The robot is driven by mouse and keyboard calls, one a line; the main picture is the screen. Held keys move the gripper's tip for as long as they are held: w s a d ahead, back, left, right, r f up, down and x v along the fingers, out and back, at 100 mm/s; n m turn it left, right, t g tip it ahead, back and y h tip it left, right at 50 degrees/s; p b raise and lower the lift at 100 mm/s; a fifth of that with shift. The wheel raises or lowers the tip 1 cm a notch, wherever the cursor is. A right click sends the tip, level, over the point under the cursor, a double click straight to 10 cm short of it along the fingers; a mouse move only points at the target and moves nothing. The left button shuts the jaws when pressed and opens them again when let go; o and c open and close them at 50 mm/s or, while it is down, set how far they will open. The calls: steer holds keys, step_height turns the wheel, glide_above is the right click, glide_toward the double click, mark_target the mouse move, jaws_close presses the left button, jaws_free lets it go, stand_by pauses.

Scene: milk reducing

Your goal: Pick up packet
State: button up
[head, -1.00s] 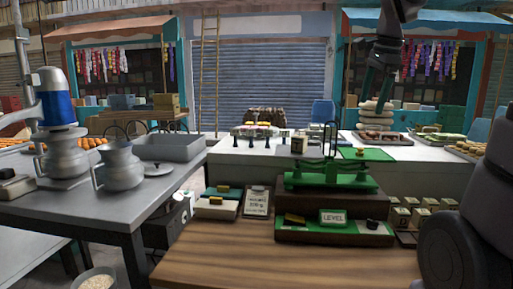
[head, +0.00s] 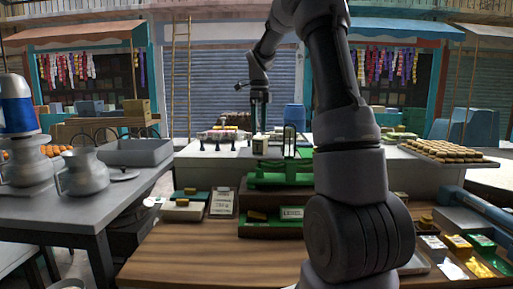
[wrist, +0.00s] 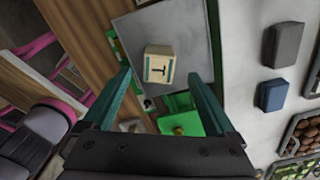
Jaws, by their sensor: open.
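A small cream box with dark bands and a T-like mark (wrist: 158,70) is in the wrist view, on a grey surface between my fingertips as seen from the wrist. A similar pale container (head: 260,144) shows below my gripper (head: 260,122) in the head view. My gripper is open and nothing is held; its two fingers also show in the wrist view (wrist: 160,76). The gap between fingers and box cannot be judged. Several silver, yellow (head: 475,268) and green small packets lie in a tray at the lower right. Which item is the task's packet is not clear.
A green balance scale (head: 275,180) stands on a dark base with a LEVEL sign (head: 291,213). My arm hides part of the counter. A grey table (head: 70,218) with metal pots is at left. A tray of round pieces (head: 445,151) is at right.

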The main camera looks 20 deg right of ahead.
mark_target(260, 138)
step_height(260, 138, down, 7)
steer(key=shift+s+r, duration=0.1)
steer(key=shift+s, duration=0.05)
stand_by(0.4)
